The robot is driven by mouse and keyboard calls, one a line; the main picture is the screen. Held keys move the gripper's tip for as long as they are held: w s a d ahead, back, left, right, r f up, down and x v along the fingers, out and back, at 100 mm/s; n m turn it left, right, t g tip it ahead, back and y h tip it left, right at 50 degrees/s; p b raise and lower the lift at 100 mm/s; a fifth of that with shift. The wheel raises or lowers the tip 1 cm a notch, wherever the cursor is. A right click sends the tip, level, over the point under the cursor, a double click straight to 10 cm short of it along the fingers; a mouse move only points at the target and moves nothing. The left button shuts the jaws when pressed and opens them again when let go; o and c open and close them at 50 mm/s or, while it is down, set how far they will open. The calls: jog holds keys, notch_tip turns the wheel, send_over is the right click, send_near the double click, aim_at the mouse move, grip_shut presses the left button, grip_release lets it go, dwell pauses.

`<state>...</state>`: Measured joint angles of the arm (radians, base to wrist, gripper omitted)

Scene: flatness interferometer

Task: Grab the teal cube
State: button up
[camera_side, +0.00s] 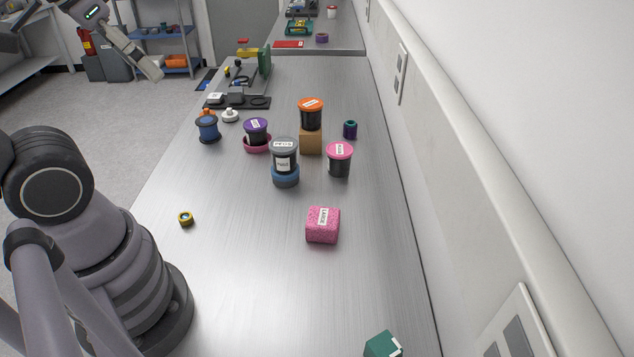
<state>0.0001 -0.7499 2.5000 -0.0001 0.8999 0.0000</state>
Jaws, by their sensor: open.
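The teal cube (382,345) sits on the metal bench at the bottom edge of the side view, right of centre. The frame cuts off its lower part, and a small white patch shows on its right side. My gripper (146,66) is at the upper left, only partly in view, raised and far from the cube. It is open, and nothing shows in its grasp.
A pink labelled block (322,226) lies beyond the cube. Several lidded jars, including a pink-lidded one (339,160) and an orange-lidded one (311,115), stand farther back. A wall (480,160) borders the right. Bench around the cube is clear.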

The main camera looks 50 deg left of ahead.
jog(key=n+g+h, duration=1.2)
jog(key=h, duration=0.4)
send_over(376, 336)
jog(key=a, duration=0.4)
notch_tip(376, 336, down, 25)
jog(key=f+n, duration=0.1)
jog(key=f, duration=0.3)
jog(key=f+n+t+h, duration=0.1)
jog(key=f, duration=0.3)
jog(key=w+d+f+n+t, duration=0.1)
jog(key=f, duration=0.3)
jog(key=shift+d+f, duration=0.1)
jog(key=shift+f, duration=0.25)
jog(key=shift+s+d+f, duration=0.2)
jog(key=shift+d+f, duration=0.2)
jog(key=shift+f, duration=0.2)
jog(key=x, duration=0.4)
jog(key=shift+d+r, duration=0.1)
jog(key=shift+r, duration=0.05)
jog(key=shift+w, duration=0.1)
jog(key=c, duration=1.3)
